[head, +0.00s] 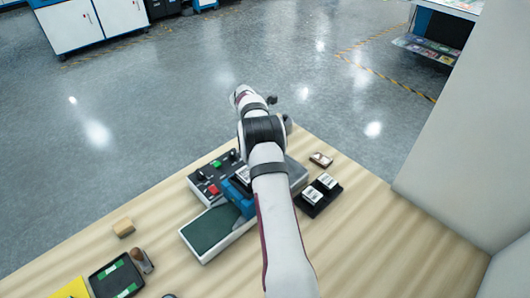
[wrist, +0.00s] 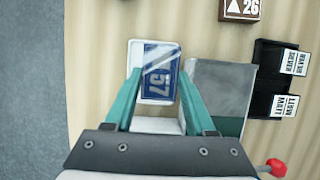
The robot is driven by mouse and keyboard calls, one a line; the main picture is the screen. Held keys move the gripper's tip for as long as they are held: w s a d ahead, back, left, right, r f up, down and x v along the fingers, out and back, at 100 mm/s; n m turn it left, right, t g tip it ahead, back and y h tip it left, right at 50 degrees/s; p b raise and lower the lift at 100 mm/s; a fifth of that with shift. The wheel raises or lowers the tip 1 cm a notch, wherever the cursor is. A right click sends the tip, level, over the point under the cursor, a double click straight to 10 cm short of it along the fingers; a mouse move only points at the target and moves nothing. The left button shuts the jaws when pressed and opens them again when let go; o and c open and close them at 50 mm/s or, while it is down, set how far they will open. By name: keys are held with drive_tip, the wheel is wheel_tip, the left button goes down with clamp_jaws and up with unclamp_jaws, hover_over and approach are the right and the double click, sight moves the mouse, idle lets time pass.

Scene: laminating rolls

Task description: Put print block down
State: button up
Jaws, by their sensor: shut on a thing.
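A white surface (wrist: 136,52) shows just behind and beside the block. I cannot tell whether the block touches it. In the head view my arm covers the gripper and most of this spot.
A machine with a green pad (head: 208,230) and a control box (head: 207,184) stand around the arm. A black tray (head: 117,277) lies front left.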

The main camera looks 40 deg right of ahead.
drive_tip(key=f, duration=0.3)
drive_tip(key=w+f, duration=0.1)
drive_tip(key=shift+w+a+f, duration=0.1)
drive_tip(key=shift+a+f, duration=0.15)
drive_tip(key=shift+f, duration=0.1)
drive_tip(key=shift+f, duration=0.15)
drive_tip(key=o, duration=1.3)
drive_tip(key=shift+o, duration=0.2)
drive_tip(key=s+a+r+m+y, duration=0.1)
drive_tip(key=a+r+m, duration=0.1)
drive_tip(key=a+r, duration=0.6)
drive_tip(key=s+a+r+m, duration=0.2)
drive_tip(key=a+r, duration=0.3)
drive_tip(key=r, duration=0.5)
drive_tip(key=s+a+r+m+y, duration=0.1)
drive_tip(key=s+a+r+m, duration=0.3)
drive_tip(key=a, duration=0.4)
drive_tip(key=s+a+r+m+y, duration=0.1)
drive_tip(key=s+a+r+m, duration=0.1)
drive_tip(key=s+a+m, duration=0.4)
drive_tip(key=s+a+f+m+y, duration=0.1)
drive_tip(key=s+a+m, duration=0.3)
drive_tip(key=s+a, duration=0.3)
drive_tip(key=s+a+f+m+y, duration=0.2)
drive_tip(key=s+a+m, duration=0.3)
drive_tip(key=s, duration=0.9)
drive_tip(key=shift+a+m, duration=0.3)
drive_tip(key=shift+a, duration=0.6)
